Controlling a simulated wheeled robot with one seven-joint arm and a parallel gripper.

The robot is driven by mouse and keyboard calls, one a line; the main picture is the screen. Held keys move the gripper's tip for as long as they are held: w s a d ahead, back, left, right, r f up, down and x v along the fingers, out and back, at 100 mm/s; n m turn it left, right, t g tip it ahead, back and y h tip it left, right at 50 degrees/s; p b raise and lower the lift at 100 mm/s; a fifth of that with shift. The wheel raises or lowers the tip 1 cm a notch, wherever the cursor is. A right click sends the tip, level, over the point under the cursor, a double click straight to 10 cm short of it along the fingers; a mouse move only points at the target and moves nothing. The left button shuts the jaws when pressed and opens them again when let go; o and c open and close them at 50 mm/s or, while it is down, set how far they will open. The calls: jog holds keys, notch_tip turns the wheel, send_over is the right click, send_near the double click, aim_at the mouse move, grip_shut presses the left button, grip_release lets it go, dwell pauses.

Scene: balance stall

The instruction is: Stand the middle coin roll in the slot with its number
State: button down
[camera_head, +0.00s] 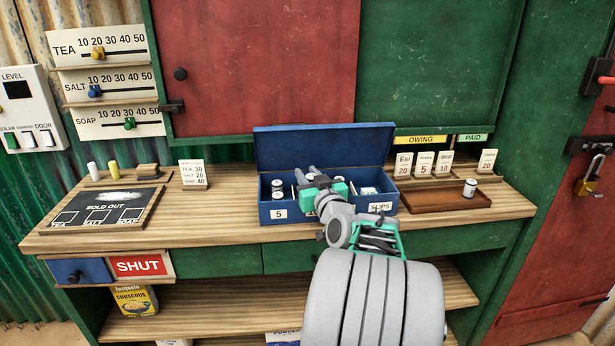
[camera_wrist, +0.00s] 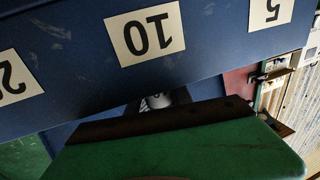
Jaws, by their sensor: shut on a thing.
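A blue box (camera_head: 263,211) with an open lid (camera_head: 325,146) stands on the counter. In the wrist view its front (camera_wrist: 75,70) appears upside down, with number cards 5 (camera_wrist: 272,10), 10 (camera_wrist: 145,34) and 20 (camera_wrist: 8,80). My gripper (camera_head: 309,178) reaches in over the front edge near the box's middle. It is shut on a pale coin roll (camera_wrist: 157,100), mostly hidden; only a bit of its number shows in the wrist view. I cannot tell whether the held roll touches the box floor.
A brown tray (camera_head: 425,201) with one white roll (camera_head: 470,187) lies at the right. Price cards (camera_head: 424,164) stand behind it.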

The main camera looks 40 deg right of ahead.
jog(key=c, duration=1.1)
grip_release()
jog(key=shift+c, duration=0.2)
jog(key=r+v, duration=0.1)
jog(key=v, duration=1.1)
jog(key=shift+p, duration=0.35)
jog(key=shift+a+r, duration=0.1)
jog(key=shift+r, duration=0.05)
